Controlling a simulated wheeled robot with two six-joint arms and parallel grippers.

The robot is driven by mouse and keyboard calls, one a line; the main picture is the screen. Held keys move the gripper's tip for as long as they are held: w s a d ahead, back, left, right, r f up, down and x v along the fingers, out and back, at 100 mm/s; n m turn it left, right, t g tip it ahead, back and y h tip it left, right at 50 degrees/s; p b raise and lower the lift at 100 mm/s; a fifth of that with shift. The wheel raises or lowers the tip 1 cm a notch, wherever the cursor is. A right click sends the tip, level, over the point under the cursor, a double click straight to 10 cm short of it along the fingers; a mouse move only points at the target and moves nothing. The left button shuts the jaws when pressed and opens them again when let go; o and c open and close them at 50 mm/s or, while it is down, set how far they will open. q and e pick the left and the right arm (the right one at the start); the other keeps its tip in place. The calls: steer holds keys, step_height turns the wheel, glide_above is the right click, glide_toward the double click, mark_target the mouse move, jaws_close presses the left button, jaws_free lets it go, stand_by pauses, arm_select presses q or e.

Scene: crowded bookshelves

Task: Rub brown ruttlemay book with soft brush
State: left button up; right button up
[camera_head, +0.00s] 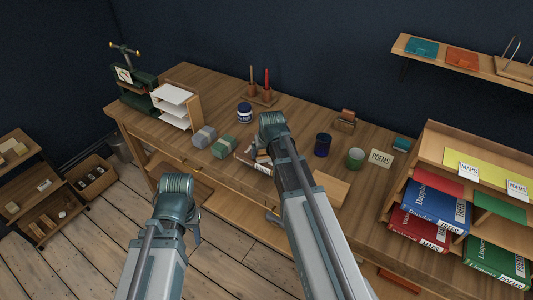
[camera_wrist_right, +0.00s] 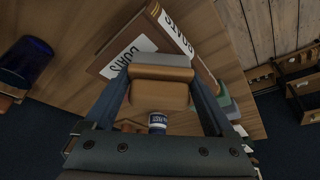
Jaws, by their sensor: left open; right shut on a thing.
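A brown book (camera_head: 250,159) lies on the wooden workbench near its front edge, partly hidden behind my right arm. In the right wrist view the same brown book (camera_wrist_right: 100,66) shows white labels with dark lettering that seems to read "GOATS"; I cannot read "ruttlemay" on it. My right gripper (camera_wrist_right: 161,88) is shut on a soft brush (camera_wrist_right: 160,96), a tan block with a pale grey layer. The brush is over or against the book's near edge; contact cannot be told. My left gripper (camera_head: 194,228) is in front of the bench, empty and away from the book.
Grey and green rolls (camera_head: 204,137) lie left of the book, with a blue-labelled jar (camera_head: 244,113) behind. A dark blue cup (camera_head: 322,145) and green cup (camera_head: 355,158) stand right of it. A rack of large books (camera_head: 437,206) fills the bench's right end.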

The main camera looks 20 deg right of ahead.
mark_target(249, 150)
steer(key=shift+w+a, duration=0.5)
steer(key=shift+w, duration=0.15)
steer(key=shift+w+a, duration=0.45)
steer(key=shift+w, duration=0.2)
steer(key=shift+w+a, duration=1.15)
steer(key=shift+w, duration=0.2)
steer(key=shift+w, duration=0.1)
steer(key=shift+w+a, duration=1.15)
steer(key=shift+w, duration=0.3)
steer(key=shift+r, duration=0.1)
step_height(249, 150, up, 6)
steer(key=p, duration=0.6)
steer(key=shift+d, duration=0.1)
